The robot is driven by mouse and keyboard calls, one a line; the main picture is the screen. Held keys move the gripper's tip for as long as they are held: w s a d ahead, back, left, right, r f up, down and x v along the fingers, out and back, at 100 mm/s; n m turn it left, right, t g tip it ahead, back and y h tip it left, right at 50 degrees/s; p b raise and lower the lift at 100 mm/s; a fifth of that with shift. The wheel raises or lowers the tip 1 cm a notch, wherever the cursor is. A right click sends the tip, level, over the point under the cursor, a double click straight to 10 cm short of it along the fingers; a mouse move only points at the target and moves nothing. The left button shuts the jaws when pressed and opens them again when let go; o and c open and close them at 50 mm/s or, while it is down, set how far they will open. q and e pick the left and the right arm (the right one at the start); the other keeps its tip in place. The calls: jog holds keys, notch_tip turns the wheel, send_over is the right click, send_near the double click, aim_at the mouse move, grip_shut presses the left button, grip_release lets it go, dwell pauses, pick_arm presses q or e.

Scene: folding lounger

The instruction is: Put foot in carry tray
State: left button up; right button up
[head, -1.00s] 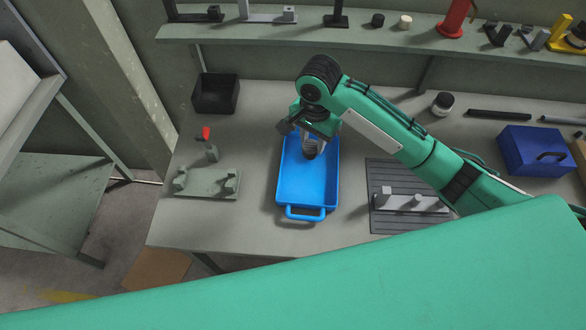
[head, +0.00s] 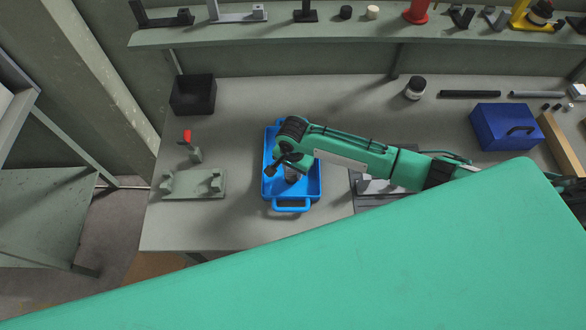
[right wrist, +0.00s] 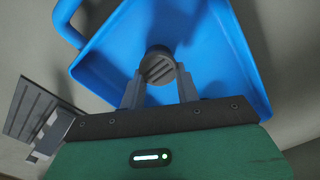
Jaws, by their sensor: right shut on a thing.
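The blue carry tray (head: 309,190) lies on the workbench, its handle toward me; it also fills the middle of the right wrist view (right wrist: 205,50). My right gripper (head: 288,176) is over the tray. In the right wrist view its two fingers (right wrist: 159,84) are shut on the foot (right wrist: 158,66), a dark grey round piece with a ribbed face. The foot is over the tray's floor; I cannot tell whether it touches it. In the head view the foot (head: 291,175) shows only in part below the wrist. My left gripper is not in view.
A grey fixture (head: 195,184) with a red-handled clamp stands left of the tray. A black bin (head: 193,94) is at the back left, a blue toolbox (head: 505,127) at the right. My arm partly covers a ribbed mat (head: 372,202). A shelf (head: 350,33) runs along the back.

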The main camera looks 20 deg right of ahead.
aim_at(293, 172)
jog(key=shift+f, duration=0.2)
jog(key=shift+f, duration=0.15)
jog(key=o, duration=1)
notch_tip(293, 172, up, 12)
jog(key=b, duration=0.2)
jog(key=shift+r, duration=0.2)
